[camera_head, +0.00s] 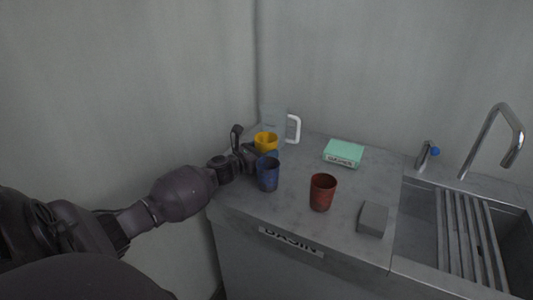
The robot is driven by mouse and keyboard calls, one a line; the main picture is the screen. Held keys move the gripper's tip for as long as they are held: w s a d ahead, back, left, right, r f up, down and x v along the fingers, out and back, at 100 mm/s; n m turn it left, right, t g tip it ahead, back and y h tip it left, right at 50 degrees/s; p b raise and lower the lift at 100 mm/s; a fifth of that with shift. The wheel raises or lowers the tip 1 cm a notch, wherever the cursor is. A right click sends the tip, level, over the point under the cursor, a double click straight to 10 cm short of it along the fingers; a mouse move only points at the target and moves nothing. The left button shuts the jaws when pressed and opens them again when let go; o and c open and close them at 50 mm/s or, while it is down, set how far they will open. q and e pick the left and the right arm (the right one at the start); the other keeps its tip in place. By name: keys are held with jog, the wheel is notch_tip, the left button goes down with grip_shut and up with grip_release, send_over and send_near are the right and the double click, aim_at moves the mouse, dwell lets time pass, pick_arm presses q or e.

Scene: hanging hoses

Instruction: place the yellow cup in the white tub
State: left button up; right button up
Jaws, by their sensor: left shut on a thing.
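The yellow cup (266,139) stands out near the back left corner of the grey counter, behind a blue cup (268,179). My left gripper (254,154) reaches in from the left and is shut on the yellow cup. The blue cup hides the lower part of the yellow cup, so I cannot tell whether it touches the counter. No white tub shows in this view. My right gripper is not in view.
A red cup (322,192) and a grey block (372,219) stand towards the counter's front. A grey jug with a white handle (294,129) is close behind the yellow cup. A green box (343,152) lies further right. The sink (424,224) has a slatted rack (465,240) and tap (493,126).

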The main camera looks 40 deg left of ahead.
pick_arm(q)
jog(key=shift+f, duration=0.1)
jog(key=o, duration=1)
